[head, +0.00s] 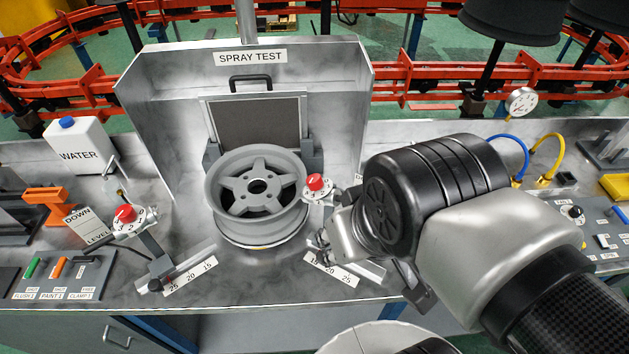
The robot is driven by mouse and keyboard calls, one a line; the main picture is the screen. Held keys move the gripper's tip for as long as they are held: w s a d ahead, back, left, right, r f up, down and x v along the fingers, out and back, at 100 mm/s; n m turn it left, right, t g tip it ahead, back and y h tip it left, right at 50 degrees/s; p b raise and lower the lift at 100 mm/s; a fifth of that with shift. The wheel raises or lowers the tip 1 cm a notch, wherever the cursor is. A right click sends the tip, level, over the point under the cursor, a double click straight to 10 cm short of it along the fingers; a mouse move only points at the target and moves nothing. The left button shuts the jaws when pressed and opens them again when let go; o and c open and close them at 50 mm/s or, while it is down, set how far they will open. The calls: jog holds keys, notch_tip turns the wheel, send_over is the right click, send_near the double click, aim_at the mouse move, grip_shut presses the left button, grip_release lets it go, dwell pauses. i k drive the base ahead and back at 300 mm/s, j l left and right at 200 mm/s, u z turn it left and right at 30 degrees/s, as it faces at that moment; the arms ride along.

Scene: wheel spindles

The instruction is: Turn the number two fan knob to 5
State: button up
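A red knob (316,182) sits on a round white dial just right of the grey wheel. A second red knob (125,214) sits on a similar dial at the left of the bench. My gripper (322,238) is just below the right red knob, by the right-hand scale strip. The arm's large dark joint is close to the right of that knob. The fingers are small and partly hidden by the arm, so their opening is unclear. The right dial's lower part is close to the wrist.
The grey spoked wheel (255,194) stands in the SPRAY TEST booth (150,95). A WATER container (78,150), an orange fixture (52,204) and a switch panel (62,276) are at left. A control panel (598,225) and pressure gauge (522,102) are at right. Scale strips lie along the front.

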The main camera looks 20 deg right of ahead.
aim_at(576, 211)
jog(key=z, duration=2.5)
jog(key=i+l+u, duration=0.25)
jog(key=i, duration=0.35)
jog(key=i+l+u, duration=0.2)
jog(key=i+l, duration=0.3)
jog(key=l, duration=0.1)
